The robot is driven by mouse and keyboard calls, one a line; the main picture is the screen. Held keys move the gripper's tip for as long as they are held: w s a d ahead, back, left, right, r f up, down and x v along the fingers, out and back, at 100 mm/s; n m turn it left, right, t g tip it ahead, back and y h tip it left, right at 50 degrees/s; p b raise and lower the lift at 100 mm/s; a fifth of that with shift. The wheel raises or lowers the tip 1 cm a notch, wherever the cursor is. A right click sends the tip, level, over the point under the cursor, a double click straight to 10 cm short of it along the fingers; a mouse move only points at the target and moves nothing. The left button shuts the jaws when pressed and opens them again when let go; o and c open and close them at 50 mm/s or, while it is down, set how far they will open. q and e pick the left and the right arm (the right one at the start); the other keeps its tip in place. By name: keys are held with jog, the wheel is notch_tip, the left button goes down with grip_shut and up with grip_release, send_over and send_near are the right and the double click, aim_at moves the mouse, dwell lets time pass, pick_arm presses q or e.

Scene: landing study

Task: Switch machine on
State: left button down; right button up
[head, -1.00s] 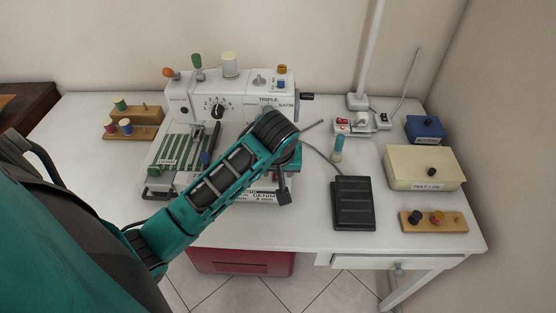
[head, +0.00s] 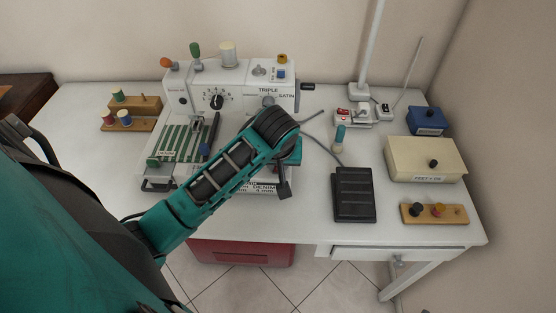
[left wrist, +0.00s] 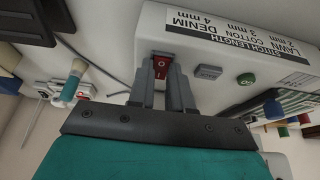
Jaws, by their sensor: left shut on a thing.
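The white sewing machine (head: 235,99) stands on the table, with a dial and thread knobs on its upper body. In the left wrist view its base (left wrist: 222,28) carries a stitch-length label. A red rocker switch (left wrist: 161,66) marked O and I is set in its side. My left gripper (left wrist: 160,82) is at this switch, one finger on each side, shut on it; the fingers hide part of its surround. In the head view my left arm crosses in front of the machine and hides the switch. My right gripper is not in view.
A black foot pedal (head: 353,194) lies right of the machine. A cream box (head: 425,160), a blue box (head: 427,121) and a wooden knob board (head: 434,214) line the right side. A power strip (head: 354,113) and lamp post stand behind. Spools sit on a wooden rack (head: 146,105) at left.

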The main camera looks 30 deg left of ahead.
pick_arm(q)
jog(key=shift+w+a+r+g+h, duration=0.2)
jog(key=shift+w+g+h, duration=0.25)
jog(key=shift+g, duration=0.35)
jog(key=g+h, duration=0.1)
jog(key=g, duration=0.1)
jog(key=shift+w+a+f+g+h, duration=0.1)
jog(key=shift+w+a+g+h, duration=0.1)
jog(key=shift+g+h, duration=0.15)
jog(key=c, duration=1)
grip_release()
jog(key=shift+c, duration=0.2)
jog(key=shift+s, duration=0.15)
